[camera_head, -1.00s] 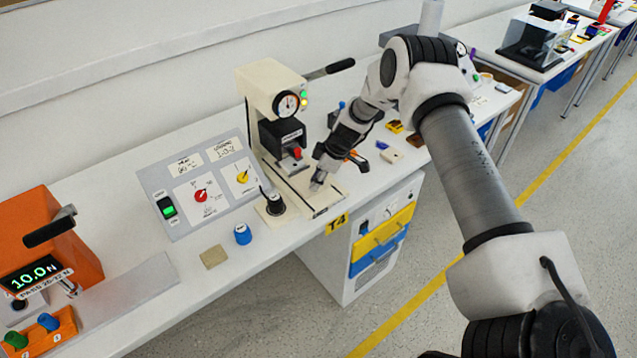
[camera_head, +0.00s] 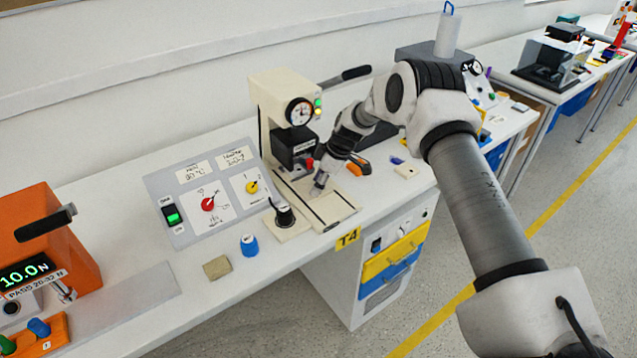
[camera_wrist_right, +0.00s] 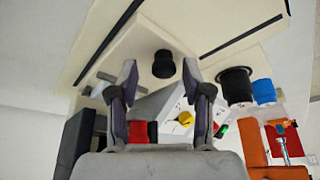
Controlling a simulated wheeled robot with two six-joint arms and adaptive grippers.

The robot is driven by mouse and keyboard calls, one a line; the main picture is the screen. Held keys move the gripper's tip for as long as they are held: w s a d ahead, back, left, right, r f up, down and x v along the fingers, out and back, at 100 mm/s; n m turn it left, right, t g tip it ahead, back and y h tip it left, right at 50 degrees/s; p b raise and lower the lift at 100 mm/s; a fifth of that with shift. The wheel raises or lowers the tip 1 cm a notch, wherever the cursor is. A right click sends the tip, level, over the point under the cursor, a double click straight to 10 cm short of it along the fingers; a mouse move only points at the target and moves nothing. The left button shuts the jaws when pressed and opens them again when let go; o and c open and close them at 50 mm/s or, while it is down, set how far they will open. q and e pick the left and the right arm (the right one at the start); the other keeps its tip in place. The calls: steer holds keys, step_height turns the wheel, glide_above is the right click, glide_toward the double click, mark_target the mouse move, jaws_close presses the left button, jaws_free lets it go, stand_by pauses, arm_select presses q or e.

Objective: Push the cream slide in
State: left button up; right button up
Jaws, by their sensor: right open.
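The cream press (camera_head: 284,100) stands on the bench, with a cream base and slide track (camera_head: 337,208) reaching toward the front edge. In the right wrist view the cream slide (camera_wrist_right: 135,47) is a pale block carrying a black knob (camera_wrist_right: 163,64). My right gripper (camera_head: 319,188) points down over the track in front of the press. In the wrist view its fingers (camera_wrist_right: 161,76) are apart, with the black knob showing between their tips. I cannot tell whether they touch it. In the head view the gripper hides most of the slide. My left gripper is not in view.
A grey switch panel (camera_head: 180,229) with red and yellow knobs stands left of the press. A black knob on a cream plate (camera_head: 284,215) and a blue knob (camera_head: 249,245) are close by. An orange tester (camera_head: 60,235) is at far left.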

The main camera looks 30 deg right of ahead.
steer(key=v, duration=0.7)
steer(key=shift+r, duration=0.25)
steer(key=shift+d, duration=0.1)
steer(key=shift+f, duration=0.1)
